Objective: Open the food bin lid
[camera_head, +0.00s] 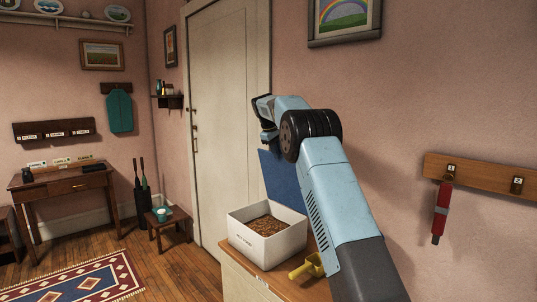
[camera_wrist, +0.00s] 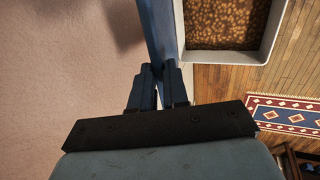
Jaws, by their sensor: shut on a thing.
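The food bin (camera_head: 246,244) is a white box on a wooden-topped cabinet, filled with brown kibble (camera_head: 267,225). Its blue lid (camera_head: 280,175) stands raised, roughly upright, at the back of the bin, so the bin is open. In the wrist view the lid (camera_wrist: 160,30) shows nearly edge-on, with the bin's rim (camera_wrist: 234,57) and the kibble beside it. My gripper (camera_wrist: 158,72) is shut on the lid's edge, with one finger on each side. In the head view my arm hides the gripping point and part of the lid.
A yellow scoop (camera_head: 307,267) lies on the cabinet top (camera_head: 289,285) right of the bin, close to my arm. The pink wall is close behind the lid. A white door (camera_head: 222,120) stands at the left, and a red tool (camera_head: 440,210) hangs at right.

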